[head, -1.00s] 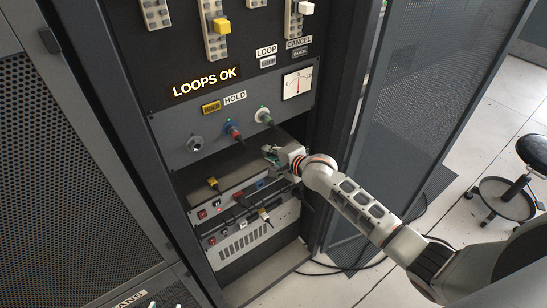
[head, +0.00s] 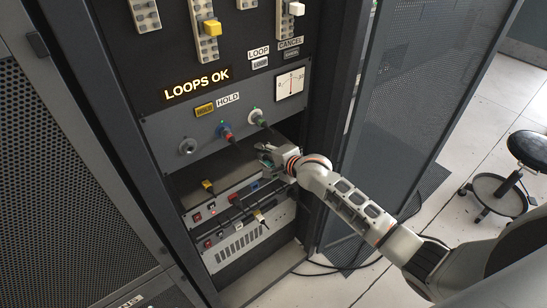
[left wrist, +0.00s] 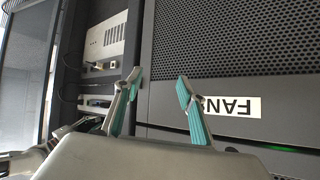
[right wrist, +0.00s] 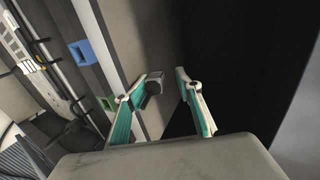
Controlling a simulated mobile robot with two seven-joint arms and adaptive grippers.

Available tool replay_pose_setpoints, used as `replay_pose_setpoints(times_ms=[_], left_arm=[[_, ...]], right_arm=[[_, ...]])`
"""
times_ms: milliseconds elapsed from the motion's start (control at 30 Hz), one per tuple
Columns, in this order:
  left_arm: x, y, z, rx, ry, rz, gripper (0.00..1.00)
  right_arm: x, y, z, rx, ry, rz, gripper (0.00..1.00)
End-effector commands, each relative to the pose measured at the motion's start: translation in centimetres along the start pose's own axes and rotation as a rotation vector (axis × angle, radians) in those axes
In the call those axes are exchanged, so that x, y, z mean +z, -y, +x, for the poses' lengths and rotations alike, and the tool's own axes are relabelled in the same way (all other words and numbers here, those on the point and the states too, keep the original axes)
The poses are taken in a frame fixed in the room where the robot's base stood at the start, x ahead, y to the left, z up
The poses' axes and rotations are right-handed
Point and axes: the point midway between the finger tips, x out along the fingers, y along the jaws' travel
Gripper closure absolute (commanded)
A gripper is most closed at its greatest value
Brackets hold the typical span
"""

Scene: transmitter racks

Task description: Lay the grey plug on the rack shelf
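My right gripper (head: 265,150) is at the front of the dark rack shelf (head: 205,172), under the panel with the round sockets. In the right wrist view the right gripper (right wrist: 161,78) is open. A small grey block with a dark round end (right wrist: 154,82), which looks like the grey plug, is between its fingertips, close to the left one. I cannot tell whether it touches that finger or rests on the shelf. The head view does not show this piece clearly. My left gripper (left wrist: 156,82) is open and empty, facing the perforated panel marked FANS.
The panel has a grey socket (head: 187,146), a blue socket with a red plug (head: 226,132) and a green socket with a dark plug (head: 258,118). An open mesh door (head: 400,110) stands right; a stool (head: 510,180) is beyond.

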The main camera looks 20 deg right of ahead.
Motion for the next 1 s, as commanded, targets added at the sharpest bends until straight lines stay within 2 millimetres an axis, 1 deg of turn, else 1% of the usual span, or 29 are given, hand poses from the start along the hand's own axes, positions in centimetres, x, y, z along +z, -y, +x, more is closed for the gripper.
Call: replay_pose_setpoints(times_ms=[167,400,600,700,800,933,1000], left_arm=[[-0.1,0.1,0.0,-0.001,-0.002,0.002,0.6],[-0.1,0.2,0.0,-0.002,-0.003,0.002,0.6],[-0.2,0.2,0.0,-0.002,-0.003,0.003,0.6],[-0.2,0.2,0.0,-0.002,-0.003,0.003,0.6],[-0.2,0.2,0.0,-0.002,-0.003,0.003,0.6],[-0.2,0.2,0.0,-0.002,-0.003,0.003,0.6],[-0.2,0.2,0.0,-0.002,-0.003,0.003,0.6]], right_arm=[[0.0,-0.1,-2.6,-0.001,0.0,0.001,0.65],[0.0,0.0,-7.0,-0.003,0.001,0.002,0.65],[0.0,0.0,-9.8,-0.003,0.0,0.001,0.65],[0.0,0.1,-10.7,-0.002,0.0,0.001,0.65],[0.0,0.1,-11.1,-0.003,0.0,0.001,0.65],[0.0,0.1,-11.2,-0.003,0.0,0.0,0.65],[0.1,-0.3,-11.3,-0.001,0.0,-0.013,0.65]])
